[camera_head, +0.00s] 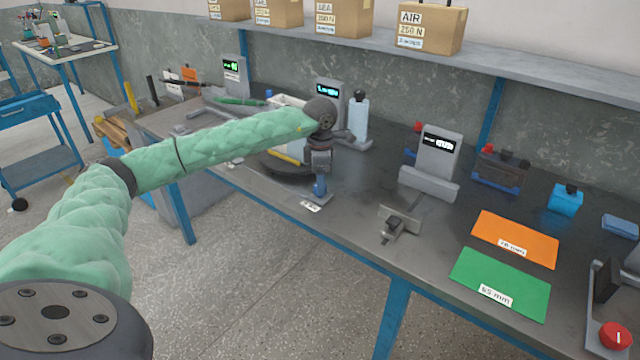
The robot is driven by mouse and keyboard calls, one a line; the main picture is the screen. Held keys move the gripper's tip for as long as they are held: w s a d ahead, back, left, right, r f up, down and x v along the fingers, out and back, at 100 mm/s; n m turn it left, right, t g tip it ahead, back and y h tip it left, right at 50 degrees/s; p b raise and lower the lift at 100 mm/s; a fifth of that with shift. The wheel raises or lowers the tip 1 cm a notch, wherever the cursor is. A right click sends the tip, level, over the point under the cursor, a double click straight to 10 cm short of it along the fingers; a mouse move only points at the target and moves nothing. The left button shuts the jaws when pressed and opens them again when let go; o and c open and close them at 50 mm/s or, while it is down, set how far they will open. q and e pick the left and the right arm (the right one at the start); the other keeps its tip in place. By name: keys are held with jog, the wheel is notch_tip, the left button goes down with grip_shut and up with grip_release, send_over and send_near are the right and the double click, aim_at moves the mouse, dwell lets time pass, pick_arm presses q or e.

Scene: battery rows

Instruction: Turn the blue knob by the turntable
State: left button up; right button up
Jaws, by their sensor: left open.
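The blue knob (319,188) stands at the front edge of the workbench, just to the right of the dark round turntable (272,167). My left arm, in a green sleeve, reaches in from the left across the turntable. My left gripper (320,174) points down directly over the knob and is open. Its fingers hide the knob's upper part; whether they touch it I cannot tell. A white bin and a yellow item on the turntable are partly hidden behind my arm. My right gripper is not in view.
A small label (310,206) lies in front of the knob. A grey clamp-like fixture (397,222), a display stand (438,155), an orange mat (515,239) and a green mat (500,283) are to the right. A light-blue bottle (358,119) stands behind the gripper. A shelf with boxes runs above.

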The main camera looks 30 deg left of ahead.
pick_arm(q)
notch_tip(320, 180, up, 5)
jog(key=shift+b, duration=0.35)
jog(key=shift+r, duration=0.5)
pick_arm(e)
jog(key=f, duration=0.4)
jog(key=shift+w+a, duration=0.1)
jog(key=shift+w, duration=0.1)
